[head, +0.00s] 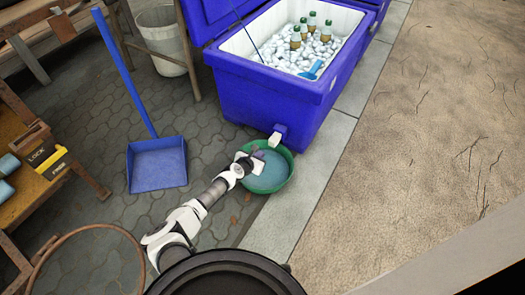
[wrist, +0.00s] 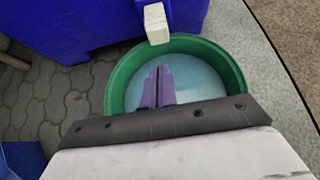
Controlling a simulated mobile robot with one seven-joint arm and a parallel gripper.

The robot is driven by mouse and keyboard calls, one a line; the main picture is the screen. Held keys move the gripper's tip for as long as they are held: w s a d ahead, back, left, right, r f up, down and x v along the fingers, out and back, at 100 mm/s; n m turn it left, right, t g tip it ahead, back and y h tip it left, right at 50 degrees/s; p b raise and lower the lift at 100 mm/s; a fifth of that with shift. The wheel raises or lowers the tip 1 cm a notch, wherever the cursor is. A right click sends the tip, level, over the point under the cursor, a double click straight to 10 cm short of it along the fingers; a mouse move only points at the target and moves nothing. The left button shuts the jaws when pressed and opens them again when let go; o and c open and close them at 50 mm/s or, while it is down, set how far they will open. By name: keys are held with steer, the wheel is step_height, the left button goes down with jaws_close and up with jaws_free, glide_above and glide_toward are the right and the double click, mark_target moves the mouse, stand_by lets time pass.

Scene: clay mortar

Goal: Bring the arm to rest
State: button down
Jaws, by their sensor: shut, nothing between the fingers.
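My gripper (head: 257,154) reaches out over a green basin (head: 286,180) on the ground. In the wrist view my gripper (wrist: 158,72) shows as two purple fingers side by side, closed together with nothing between them. The fingers are seen against the pale blue inside of the green basin (wrist: 236,72). I cannot tell how high above the basin's bottom they are. My arm stretches from the lower left to the basin.
A blue cooler (head: 262,100) with ice and several bottles stands behind the basin. Its white spout (head: 274,139) sits close to my gripper. A blue dustpan (head: 157,165) lies at left, near a wooden bench (head: 25,190). Pale ground (head: 420,150) at right is clear.

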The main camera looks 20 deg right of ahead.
steer(key=p+v, duration=0.3)
steer(key=v, duration=0.4)
